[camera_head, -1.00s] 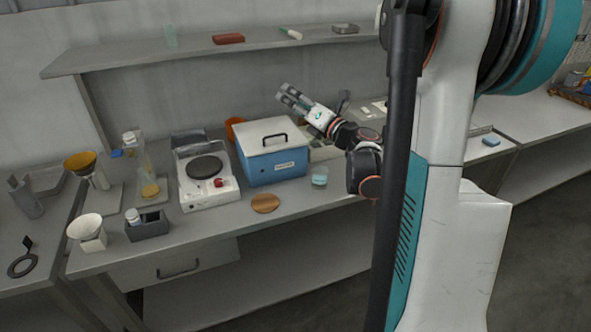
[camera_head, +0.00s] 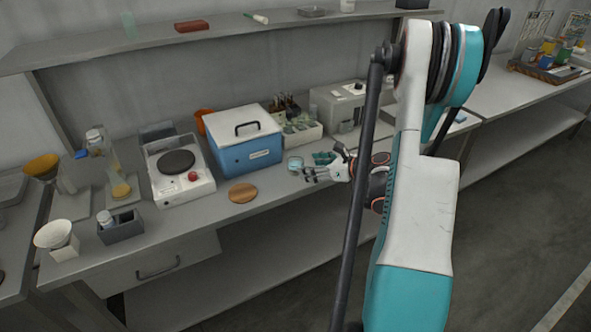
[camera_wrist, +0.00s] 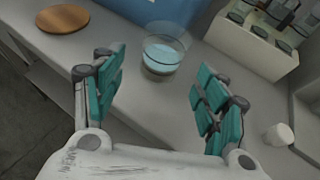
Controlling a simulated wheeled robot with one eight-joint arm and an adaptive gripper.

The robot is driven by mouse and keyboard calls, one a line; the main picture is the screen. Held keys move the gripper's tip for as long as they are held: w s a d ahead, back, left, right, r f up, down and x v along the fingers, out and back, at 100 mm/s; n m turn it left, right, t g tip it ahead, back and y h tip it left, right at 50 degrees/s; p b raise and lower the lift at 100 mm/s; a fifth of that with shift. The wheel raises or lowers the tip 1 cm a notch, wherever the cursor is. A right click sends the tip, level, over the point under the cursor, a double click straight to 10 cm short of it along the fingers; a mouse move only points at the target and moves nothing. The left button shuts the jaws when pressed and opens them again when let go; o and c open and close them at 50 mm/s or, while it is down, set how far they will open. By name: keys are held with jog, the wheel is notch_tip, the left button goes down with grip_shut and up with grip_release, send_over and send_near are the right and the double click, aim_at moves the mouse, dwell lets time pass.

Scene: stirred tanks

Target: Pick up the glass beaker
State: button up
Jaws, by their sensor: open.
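The glass beaker (camera_head: 295,163) stands upright on the bench in front of the blue box's right end. It is clear, with pale blue liquid in the bottom. In the wrist view the beaker (camera_wrist: 163,55) is at the upper middle, just beyond the fingertips and between their lines. My gripper (camera_head: 312,168) is low over the bench, right of the beaker and pointing left at it. In the wrist view my gripper (camera_wrist: 160,65) has its teal-padded fingers spread wide with nothing between them. It looks apart from the beaker.
A blue box with white lid (camera_head: 250,155) stands behind and left of the beaker. A wooden disc (camera_head: 243,192) lies left of it. A white rack of bottles (camera_head: 302,134) stands behind. A small white cylinder (camera_wrist: 279,134) is near the right finger. The bench front edge is close.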

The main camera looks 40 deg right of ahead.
aim_at(297, 166)
jog(key=shift+x, duration=1.05)
jog(key=b+x, duration=0.2)
jog(key=x, duration=0.3)
jog(key=shift+d+f, duration=0.1)
jog(key=shift+f, duration=0.1)
jog(key=shift+r, duration=0.1)
jog(key=c, duration=1.1)
